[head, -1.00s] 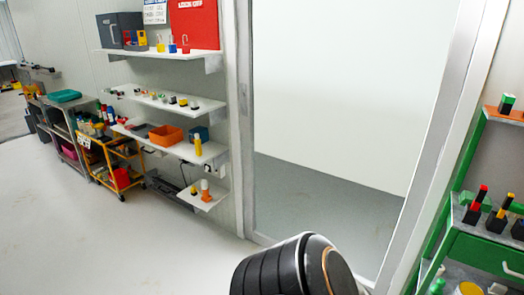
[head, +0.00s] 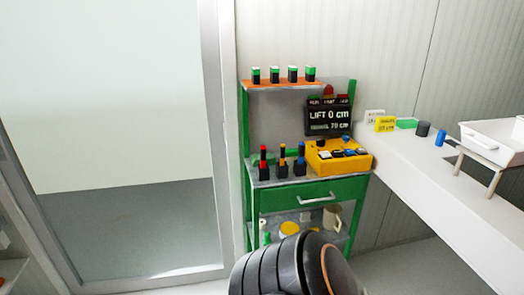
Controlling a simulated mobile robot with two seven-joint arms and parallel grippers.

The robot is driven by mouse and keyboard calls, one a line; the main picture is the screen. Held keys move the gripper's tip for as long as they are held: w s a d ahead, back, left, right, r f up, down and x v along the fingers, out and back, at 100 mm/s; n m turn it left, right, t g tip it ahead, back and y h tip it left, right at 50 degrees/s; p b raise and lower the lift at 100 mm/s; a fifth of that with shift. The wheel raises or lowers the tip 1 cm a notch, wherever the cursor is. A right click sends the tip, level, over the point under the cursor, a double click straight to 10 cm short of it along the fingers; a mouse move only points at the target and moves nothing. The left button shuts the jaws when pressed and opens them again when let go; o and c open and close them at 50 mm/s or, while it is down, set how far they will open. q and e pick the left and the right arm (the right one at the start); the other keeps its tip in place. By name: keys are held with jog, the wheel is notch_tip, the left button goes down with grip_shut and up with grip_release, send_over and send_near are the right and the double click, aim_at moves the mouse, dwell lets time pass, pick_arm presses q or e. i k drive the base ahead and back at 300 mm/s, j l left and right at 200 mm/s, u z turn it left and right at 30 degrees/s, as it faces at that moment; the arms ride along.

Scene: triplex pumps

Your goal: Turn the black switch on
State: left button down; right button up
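A yellow control box (head: 360,165) sits on the middle shelf of a green cart in the head view. Several small dark, white and blue controls are on its sloped top; I cannot tell which one is the black switch or how it is set. A black display panel (head: 329,117) reading "LIFT 0 cm" stands behind the box. Neither of my grippers is in view. A black rounded part of my own body shows at the bottom middle and hides the cart's lower front.
The green cart (head: 311,195) has a drawer, and several black blocks with coloured tops stand on its shelves. A white counter (head: 440,205) with a white tray (head: 493,143) extends to the right. A glazed door panel (head: 110,100) is on the left.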

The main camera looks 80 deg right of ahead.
aim_at(320, 143)
jog(key=z, duration=3.15)
